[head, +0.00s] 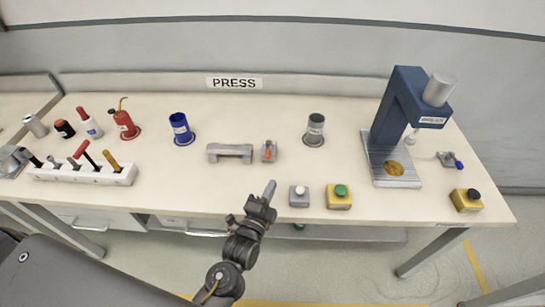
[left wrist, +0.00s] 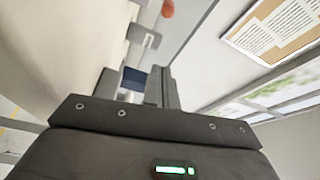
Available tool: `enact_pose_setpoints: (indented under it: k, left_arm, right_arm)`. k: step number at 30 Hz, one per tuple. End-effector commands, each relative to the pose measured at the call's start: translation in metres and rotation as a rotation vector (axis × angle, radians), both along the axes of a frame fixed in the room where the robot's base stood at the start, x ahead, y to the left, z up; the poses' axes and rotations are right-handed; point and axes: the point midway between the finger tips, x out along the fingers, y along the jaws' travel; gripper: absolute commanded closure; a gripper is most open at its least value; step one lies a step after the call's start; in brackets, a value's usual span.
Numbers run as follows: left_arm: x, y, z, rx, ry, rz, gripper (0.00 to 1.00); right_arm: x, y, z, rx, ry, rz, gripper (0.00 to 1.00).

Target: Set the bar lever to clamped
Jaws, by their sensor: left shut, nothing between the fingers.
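A grey bar (head: 230,152) lies on the bench in the middle of the head view. Just right of it stands a small grey fitting with an orange-red lever (head: 269,151). A second small lever (head: 450,160) with a blue handle end is right of the press; no label shows which is the bar lever. My left gripper (head: 270,188) is shut and empty, in front of the orange-red lever and apart from it. The left wrist view shows its fingers (left wrist: 150,86) and a rounded orange-red end (left wrist: 167,8) beyond. My right gripper is not in view.
A grey box with a white button (head: 299,196) and a yellow box with a green button (head: 339,197) stand right of my left gripper. The blue press (head: 399,110) is at the right. A grey cup (head: 314,130) stands behind; a white tool rack (head: 80,174) is left.

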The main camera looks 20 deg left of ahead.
Motion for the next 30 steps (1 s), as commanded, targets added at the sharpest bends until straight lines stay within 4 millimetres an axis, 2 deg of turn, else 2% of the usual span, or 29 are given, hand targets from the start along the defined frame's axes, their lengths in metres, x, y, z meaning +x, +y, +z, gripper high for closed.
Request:
enact_pose_setpoints:
  k: [3, 17, 21, 30]
  left_arm:
    - [0.028, -0.002, 0.005, 0.000, -0.002, -0.001, 1.00]
    - [0.124, -0.010, 0.010, 0.000, 0.000, 0.000, 1.00]
    - [0.116, 0.012, 0.005, 0.003, 0.003, 0.001, 1.00]
    - [0.111, 0.028, 0.000, 0.001, 0.002, -0.001, 1.00]
  right_arm:
    - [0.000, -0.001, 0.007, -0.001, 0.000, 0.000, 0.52]
    - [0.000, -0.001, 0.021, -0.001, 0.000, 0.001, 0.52]
    - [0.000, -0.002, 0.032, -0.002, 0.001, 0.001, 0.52]
    - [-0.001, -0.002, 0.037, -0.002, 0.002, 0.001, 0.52]
